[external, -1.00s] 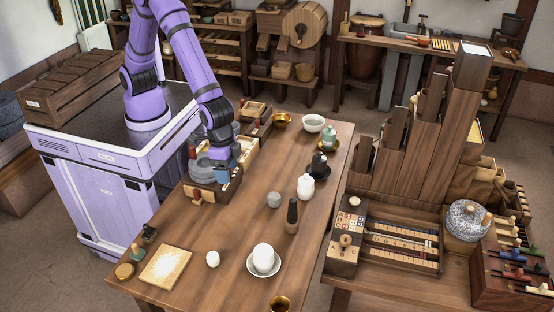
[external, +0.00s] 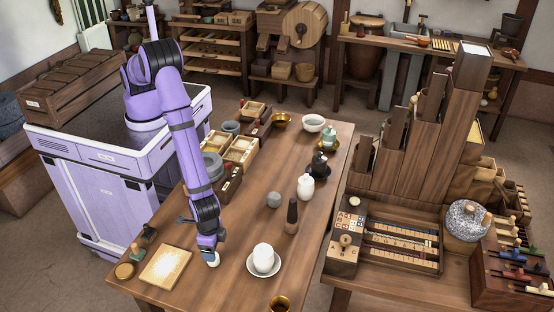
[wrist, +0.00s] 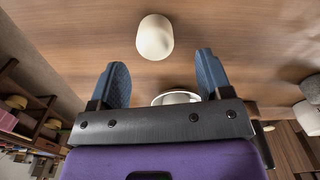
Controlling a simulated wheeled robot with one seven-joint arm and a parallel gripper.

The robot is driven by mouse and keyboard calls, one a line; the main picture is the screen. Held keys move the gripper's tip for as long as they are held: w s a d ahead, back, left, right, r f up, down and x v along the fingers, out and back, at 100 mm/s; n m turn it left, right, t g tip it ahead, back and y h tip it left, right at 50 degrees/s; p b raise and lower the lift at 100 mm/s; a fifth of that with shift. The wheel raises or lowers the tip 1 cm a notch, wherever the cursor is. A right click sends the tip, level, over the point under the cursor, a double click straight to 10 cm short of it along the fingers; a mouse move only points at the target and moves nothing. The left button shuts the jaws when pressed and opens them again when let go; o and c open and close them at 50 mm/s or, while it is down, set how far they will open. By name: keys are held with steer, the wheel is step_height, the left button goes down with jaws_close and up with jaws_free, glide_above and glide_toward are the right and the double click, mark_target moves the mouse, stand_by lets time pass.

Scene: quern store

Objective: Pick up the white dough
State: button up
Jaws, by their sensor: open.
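The white dough (external: 214,262), a small pale lump with a rounded top, stands on the wooden table, left of the white saucer. My gripper (external: 209,248) is low over the table at the dough and partly covers it in the external view. In the wrist view the dough (wrist: 155,38) appears as a short, smooth white cylinder beyond the fingertips. It lies roughly in line with the space between the two blue fingers. My gripper (wrist: 161,70) is open and holds nothing.
A white saucer (external: 263,272) with a larger white piece (external: 263,254) stands close to the right. A light board (external: 166,267) lies to the left. A dark pestle-like piece (external: 292,216) and grey stone (external: 273,200) stand farther back.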

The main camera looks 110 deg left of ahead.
steer(key=shift+d+f, duration=0.15)
steer(key=shift+f, duration=1.35)
steer(key=shift+d+f, duration=0.1)
steer(key=shift+f, duration=1.4)
steer(key=c, duration=1)
